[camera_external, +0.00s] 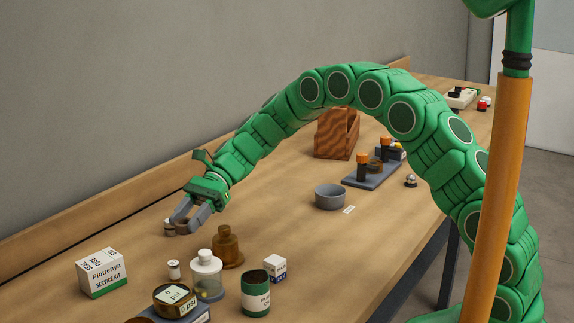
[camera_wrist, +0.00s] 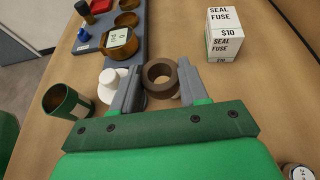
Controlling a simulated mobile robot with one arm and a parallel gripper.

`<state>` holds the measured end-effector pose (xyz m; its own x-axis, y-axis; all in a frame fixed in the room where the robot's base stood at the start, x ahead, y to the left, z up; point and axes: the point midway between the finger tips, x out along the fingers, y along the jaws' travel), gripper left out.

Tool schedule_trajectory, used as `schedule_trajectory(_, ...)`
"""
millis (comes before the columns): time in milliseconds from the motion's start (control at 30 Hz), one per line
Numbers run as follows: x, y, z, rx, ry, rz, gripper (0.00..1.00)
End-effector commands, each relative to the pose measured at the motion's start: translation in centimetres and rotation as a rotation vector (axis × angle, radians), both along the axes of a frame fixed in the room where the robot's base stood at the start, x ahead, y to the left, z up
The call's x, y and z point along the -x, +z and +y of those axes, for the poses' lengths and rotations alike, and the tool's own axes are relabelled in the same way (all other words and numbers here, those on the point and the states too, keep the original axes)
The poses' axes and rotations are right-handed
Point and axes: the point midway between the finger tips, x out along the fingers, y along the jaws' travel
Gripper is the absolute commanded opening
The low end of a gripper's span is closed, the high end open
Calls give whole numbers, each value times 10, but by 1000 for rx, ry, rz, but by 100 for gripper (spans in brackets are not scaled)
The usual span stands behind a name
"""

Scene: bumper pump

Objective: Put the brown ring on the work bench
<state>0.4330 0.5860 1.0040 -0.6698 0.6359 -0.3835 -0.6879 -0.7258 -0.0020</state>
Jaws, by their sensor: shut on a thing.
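The brown ring (camera_wrist: 148,80) sits between the two fingers of my gripper (camera_wrist: 158,88) in the wrist view, its hole facing the camera. My gripper is shut on it. In the external view my gripper (camera_external: 188,217) is low over the far left part of the wooden work bench (camera_external: 130,236), and the ring cannot be made out clearly there. I cannot tell whether the ring touches the bench. The bench top also shows in the wrist view (camera_wrist: 186,30).
A service kit box (camera_external: 101,272) stands at the left. A grey bowl (camera_external: 329,197) and a wooden box (camera_external: 336,136) are farther back.

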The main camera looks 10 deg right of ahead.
Motion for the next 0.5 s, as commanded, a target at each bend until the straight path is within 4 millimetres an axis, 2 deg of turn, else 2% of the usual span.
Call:
schedule_trajectory(200,11,8,-15,0,0,1,15)
schedule_trajectory(500,17,12,-22,1,1,2,15)
